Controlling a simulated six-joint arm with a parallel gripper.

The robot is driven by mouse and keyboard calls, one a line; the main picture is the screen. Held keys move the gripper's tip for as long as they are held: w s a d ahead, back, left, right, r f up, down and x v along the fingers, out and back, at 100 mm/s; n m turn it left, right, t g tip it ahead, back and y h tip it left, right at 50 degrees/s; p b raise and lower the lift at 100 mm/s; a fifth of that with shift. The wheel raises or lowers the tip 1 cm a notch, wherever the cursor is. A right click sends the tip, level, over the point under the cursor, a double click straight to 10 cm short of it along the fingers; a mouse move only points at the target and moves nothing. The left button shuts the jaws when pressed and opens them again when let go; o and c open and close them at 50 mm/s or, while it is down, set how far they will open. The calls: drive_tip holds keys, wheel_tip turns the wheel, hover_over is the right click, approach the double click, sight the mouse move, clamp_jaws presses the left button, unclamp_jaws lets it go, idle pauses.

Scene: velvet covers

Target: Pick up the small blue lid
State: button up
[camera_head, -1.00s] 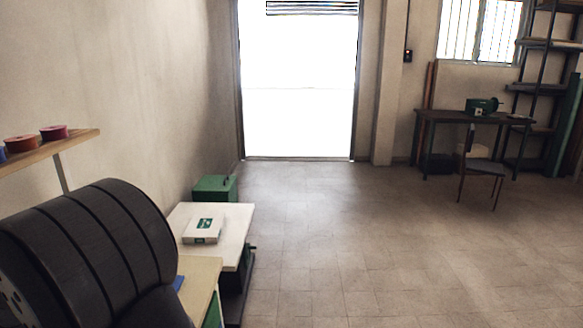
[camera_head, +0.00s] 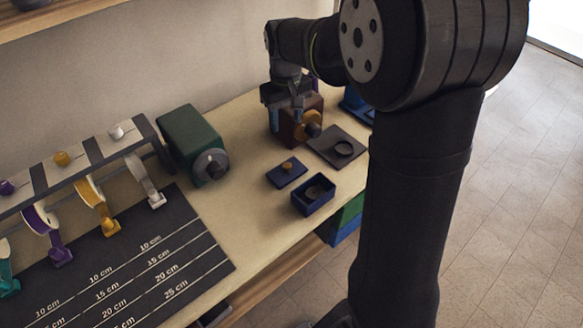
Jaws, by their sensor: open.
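My gripper (camera_head: 284,120) points down behind and above the lid, close to a brown block-shaped device (camera_head: 302,115) with an orange ring. It is open and nothing shows between the fingers. The fingertips are small and dark here, and whether they touch the brown device cannot be told.
A green machine (camera_head: 193,143) stands left of the lid. A dark square plate with a ring (camera_head: 336,146) lies to its right. A rack of coloured spools (camera_head: 95,195) and a dark cutting mat (camera_head: 190,235) with cm marks fill the left.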

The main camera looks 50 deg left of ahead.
drive_tip(key=m, duration=0.1)
approach(287, 165)
wheel_tip(287, 165, down, 9)
drive_tip(key=shift+a+f, duration=0.1)
clamp_jaws()
idle(0.6)
